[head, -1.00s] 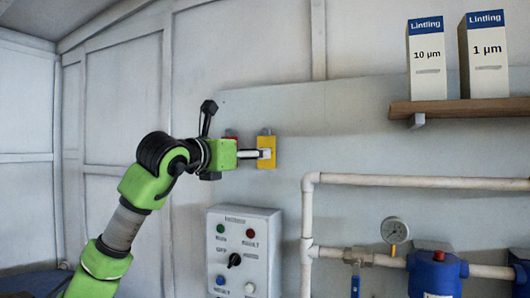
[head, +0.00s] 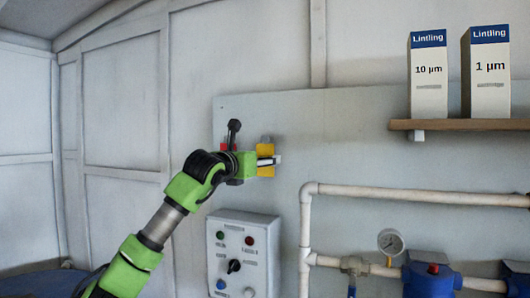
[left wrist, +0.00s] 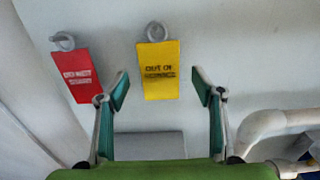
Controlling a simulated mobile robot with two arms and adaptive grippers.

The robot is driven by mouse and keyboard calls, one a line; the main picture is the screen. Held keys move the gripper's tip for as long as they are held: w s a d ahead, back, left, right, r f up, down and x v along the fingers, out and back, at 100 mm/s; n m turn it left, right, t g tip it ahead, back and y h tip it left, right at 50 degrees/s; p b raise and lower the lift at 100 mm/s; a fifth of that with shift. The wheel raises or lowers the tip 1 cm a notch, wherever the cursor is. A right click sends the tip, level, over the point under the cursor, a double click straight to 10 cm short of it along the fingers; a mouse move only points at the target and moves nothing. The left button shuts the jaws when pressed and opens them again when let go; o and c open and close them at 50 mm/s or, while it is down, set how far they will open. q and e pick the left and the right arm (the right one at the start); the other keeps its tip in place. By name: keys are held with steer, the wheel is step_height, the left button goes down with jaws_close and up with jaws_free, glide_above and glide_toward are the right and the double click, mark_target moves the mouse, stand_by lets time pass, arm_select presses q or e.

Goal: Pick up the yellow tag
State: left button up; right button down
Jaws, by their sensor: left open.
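The yellow tag (left wrist: 159,70) hangs from a ring on the wall panel in the left wrist view, with dark lettering on it. My left gripper (left wrist: 161,88) is open, with one finger to each side of the tag's lower part in that picture; I see no contact. In the head view the yellow tag (head: 265,172) is partly covered by my left gripper (head: 276,160), which is in front of it. My right gripper is not in view.
A red tag (left wrist: 83,74) hangs left of the yellow one. A control box (head: 243,250) is below, and white pipes (head: 400,194) run to the right. A shelf (head: 460,124) with two filter boxes is at upper right. The panel between the tags is clear.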

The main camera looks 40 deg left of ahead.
arm_select(q)
steer(key=shift+p+x, duration=0.35)
steer(key=shift+x, duration=0.75)
steer(key=c, duration=1)
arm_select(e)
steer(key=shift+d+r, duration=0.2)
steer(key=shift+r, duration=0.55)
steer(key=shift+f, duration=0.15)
